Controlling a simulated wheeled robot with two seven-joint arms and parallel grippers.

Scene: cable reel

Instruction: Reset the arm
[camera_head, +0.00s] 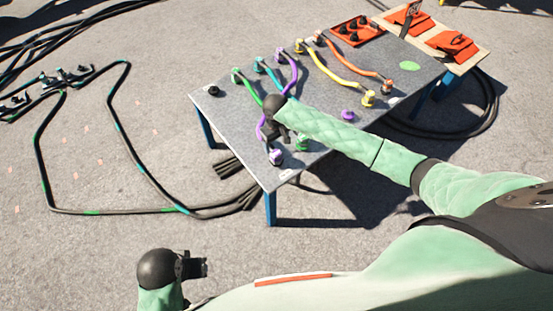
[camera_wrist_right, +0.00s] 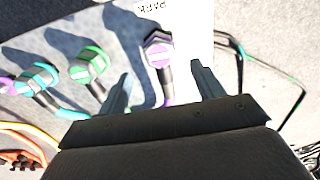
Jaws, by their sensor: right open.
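My right gripper (camera_head: 279,124) reaches in from the right over the front left part of the grey table (camera_head: 225,95). In the right wrist view its two fingers (camera_wrist_right: 160,85) are spread, with nothing held between them. A purple connector (camera_wrist_right: 158,55) lies beyond and between the fingertips; it also shows near the table's front edge in the head view (camera_head: 276,157). A green connector (camera_wrist_right: 91,64) and a teal one (camera_wrist_right: 38,78) lie to the left in the wrist view. My left gripper (camera_head: 196,268) is low at the bottom left, away from the table; its jaws are too small to judge.
Green, teal, purple, yellow (camera_head: 335,72) and orange (camera_head: 352,68) cables lie across the table. A red tray (camera_head: 357,31) and orange pouches (camera_head: 453,44) are at the back. Black cables (camera_head: 125,211) loop over the ground at left. Ground between table and left gripper is clear.

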